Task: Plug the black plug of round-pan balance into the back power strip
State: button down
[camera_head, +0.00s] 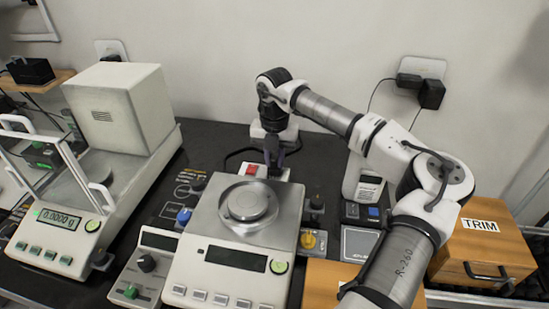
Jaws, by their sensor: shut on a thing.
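The round-pan balance (195,246) stands at the front centre, with a round metal pan on top and a dark display. The back power strip (284,175) is a pale bar with a red switch, just behind the balance and partly hidden by it. My gripper (273,161) points down over the strip's middle and is shut on the black plug. The plug is small and dark between the fingers, so I cannot tell whether it is in a socket. A black cord (232,154) curves on the table left of my gripper.
A larger balance with an open glass shield (57,232) stands left, its display lit. Wall sockets with black adapters (431,93) are behind. A wooden TRIM box (482,245) is right. Small knobs and modules crowd both sides of the round-pan balance.

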jog(key=shift+f+b, duration=0.75)
jog(key=shift+f, duration=0.2)
jog(key=c, duration=1.2)
grip_release()
jog(key=shift+r, duration=0.1)
